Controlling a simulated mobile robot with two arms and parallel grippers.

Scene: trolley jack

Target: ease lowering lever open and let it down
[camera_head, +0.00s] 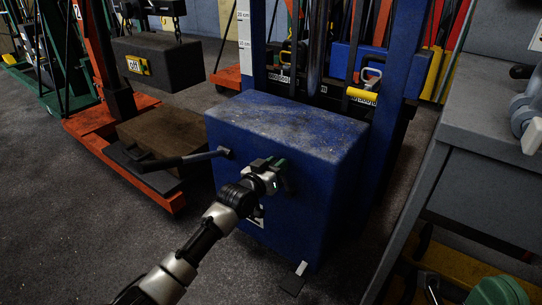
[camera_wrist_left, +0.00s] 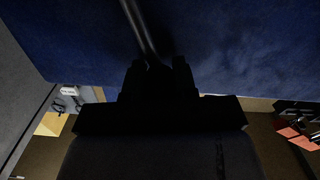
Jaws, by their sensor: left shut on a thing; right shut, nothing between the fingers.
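A large blue box-shaped body (camera_head: 270,125) stands in the middle of the head view. A dark lever (camera_head: 180,160) sticks out to the left from its front face. My left gripper (camera_head: 280,168) is at the front face, right of that lever. In the left wrist view its dark fingers (camera_wrist_left: 158,72) are shut around a thin grey rod (camera_wrist_left: 139,25), which runs up along the blue surface. The rod seems to be the lowering lever, but the gripper hides its held end. The right gripper is not in view.
A yellow-handled lever (camera_head: 362,96) stands behind the blue body. At left, a dark block with an "off" tag (camera_head: 138,65) hangs on chains above a brown box (camera_head: 165,135) on an orange frame. A grey bench (camera_head: 485,140) is close on the right. Floor at front left is clear.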

